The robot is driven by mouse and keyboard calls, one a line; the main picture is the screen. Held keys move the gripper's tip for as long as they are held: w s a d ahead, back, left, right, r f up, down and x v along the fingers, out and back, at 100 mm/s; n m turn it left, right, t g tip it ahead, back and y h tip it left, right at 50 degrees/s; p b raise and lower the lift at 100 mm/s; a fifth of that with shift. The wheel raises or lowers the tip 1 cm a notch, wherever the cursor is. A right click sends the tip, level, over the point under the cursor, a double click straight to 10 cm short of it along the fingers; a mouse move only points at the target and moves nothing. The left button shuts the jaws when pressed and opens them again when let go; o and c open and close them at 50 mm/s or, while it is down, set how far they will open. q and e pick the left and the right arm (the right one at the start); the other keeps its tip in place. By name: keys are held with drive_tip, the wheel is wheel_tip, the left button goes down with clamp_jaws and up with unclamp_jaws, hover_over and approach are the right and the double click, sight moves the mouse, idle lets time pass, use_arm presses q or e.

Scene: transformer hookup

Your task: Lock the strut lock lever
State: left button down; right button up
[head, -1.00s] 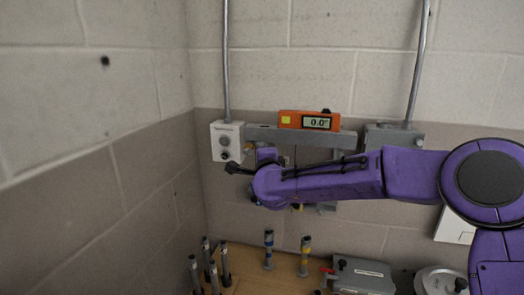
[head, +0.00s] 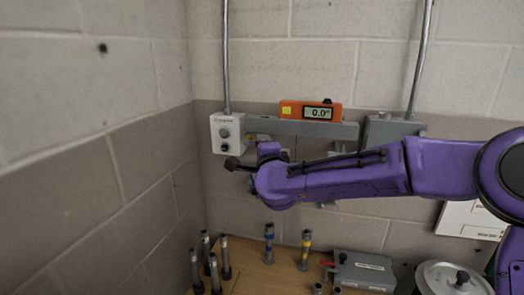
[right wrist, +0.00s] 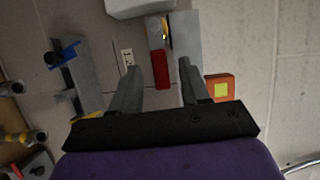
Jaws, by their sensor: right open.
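A red bar (right wrist: 160,69), which looks like the strut lock lever, shows in the right wrist view beside the grey strut (right wrist: 187,42). My right gripper (right wrist: 160,64) is open, with its two grey fingers on either side of the red bar in that picture. I cannot tell how far the fingertips are from it. In the head view my purple right arm reaches in from the right across the grey strut (head: 300,127) and hides the lever and the fingers. My left gripper is in neither view.
An orange level (head: 311,111) reading 0.0 sits on the strut; it also shows in the wrist view (right wrist: 220,88). A white control box (head: 226,133) is at the strut's left end, a grey box (head: 392,130) at its right. Below, a wooden table (head: 255,275) holds several posts and a grey case (head: 362,270).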

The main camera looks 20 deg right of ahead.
drive_tip(key=b+v, duration=0.2)
drive_tip(key=v, duration=0.5)
